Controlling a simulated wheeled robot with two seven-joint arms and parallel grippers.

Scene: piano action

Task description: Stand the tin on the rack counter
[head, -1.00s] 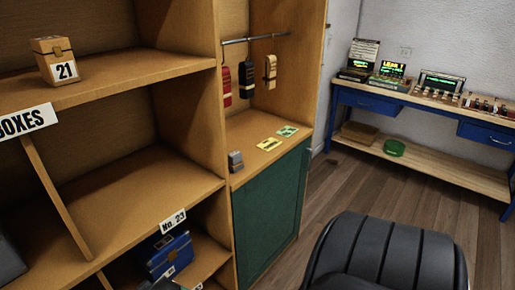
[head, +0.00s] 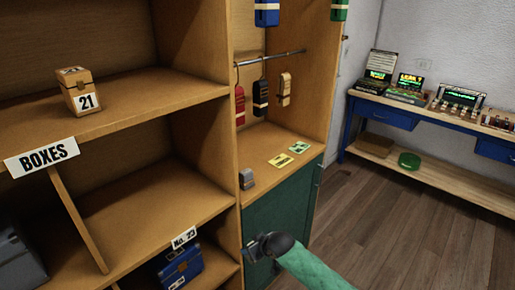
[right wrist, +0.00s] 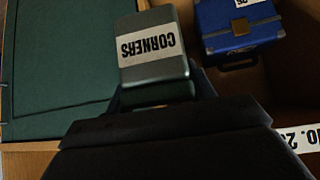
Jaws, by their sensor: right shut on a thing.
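A grey-green tin labelled "CORNERS" (right wrist: 155,52) shows upside down in the right wrist view. My right gripper (right wrist: 160,95) is shut on it. In the head view my right gripper (head: 255,249) is in front of the green cupboard door, below the rack counter's (head: 268,144) front edge. The tin is hard to make out there. The rack counter is a wooden surface under a hanging rail. My left gripper is not in view.
A small grey block (head: 247,179) stands at the counter's front left, with a yellow card (head: 281,160) and a green card (head: 299,147) behind it. Red, dark and tan items hang from the rail (head: 270,58) above. A blue case (head: 181,266) sits on the low shelf.

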